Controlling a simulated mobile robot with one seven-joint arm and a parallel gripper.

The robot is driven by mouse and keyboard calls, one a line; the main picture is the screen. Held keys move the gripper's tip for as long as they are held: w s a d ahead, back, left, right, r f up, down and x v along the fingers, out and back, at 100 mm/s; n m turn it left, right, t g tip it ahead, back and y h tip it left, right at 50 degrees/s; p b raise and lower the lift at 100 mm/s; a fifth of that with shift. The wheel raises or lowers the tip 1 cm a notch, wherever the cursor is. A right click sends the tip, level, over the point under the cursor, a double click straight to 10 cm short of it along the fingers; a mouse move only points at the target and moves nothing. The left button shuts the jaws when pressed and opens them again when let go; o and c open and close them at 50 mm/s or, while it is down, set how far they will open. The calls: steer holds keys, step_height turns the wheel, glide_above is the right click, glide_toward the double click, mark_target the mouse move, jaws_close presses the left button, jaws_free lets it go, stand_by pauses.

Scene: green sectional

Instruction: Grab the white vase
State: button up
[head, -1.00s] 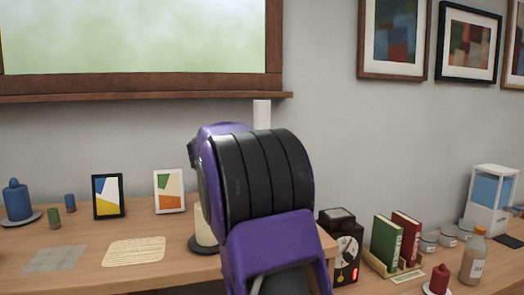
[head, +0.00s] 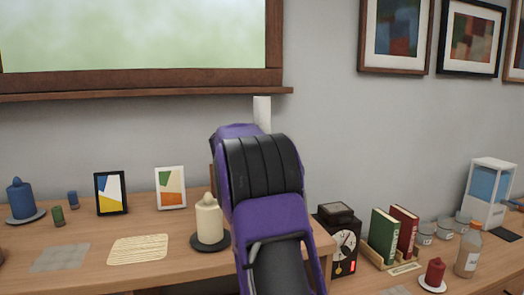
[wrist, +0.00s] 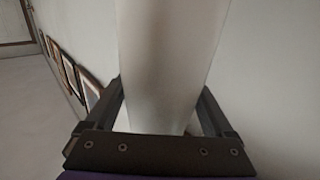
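The white vase (wrist: 170,60) fills the middle of the wrist view, a smooth pale body between the two dark fingers of my gripper (wrist: 163,98). Both fingers press close along its sides, and the gripper looks shut on it. In the head view only the upper part of the vase (head: 262,112) shows above my purple and black arm, against the wall and slightly tilted. The arm hides its lower part and my gripper there, so I cannot see whether its base touches the desk.
A cream candle (head: 208,218) on a dark plate stands just left of my arm. Two small picture frames (head: 110,193) (head: 171,187) stand farther left. A window sill (head: 150,96) juts out above.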

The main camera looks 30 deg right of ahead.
jaws_close()
steer(key=shift+r, duration=0.2)
